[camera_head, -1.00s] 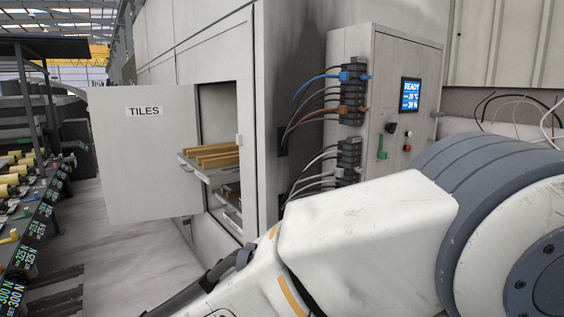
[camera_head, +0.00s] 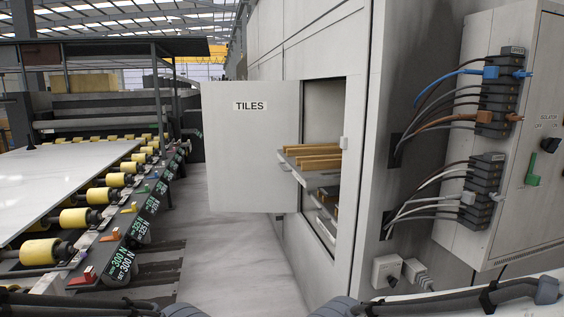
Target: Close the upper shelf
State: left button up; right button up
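The upper shelf (camera_head: 297,173) is a thin grey tray with tan wooden strips (camera_head: 312,150) on it. It sticks out of the cabinet opening, past the frame, toward the open door. The white door (camera_head: 225,155), labelled TILES, stands swung open to the left. A lower shelf (camera_head: 322,210) with brown pieces shows inside, partly hidden in shadow. Parts of my arms show along the bottom edge, well short of the cabinet. Neither gripper can be seen.
A roller conveyor (camera_head: 117,180) with a white slab (camera_head: 65,180) runs along the left. A control box (camera_head: 510,150) with cables stands on the right, with a small socket box (camera_head: 386,271) below. The floor (camera_head: 225,250) between conveyor and cabinet is clear.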

aim_at(307, 162)
jog(key=u, duration=0.05)
jog(key=i, duration=2)
jog(key=z, duration=0.3)
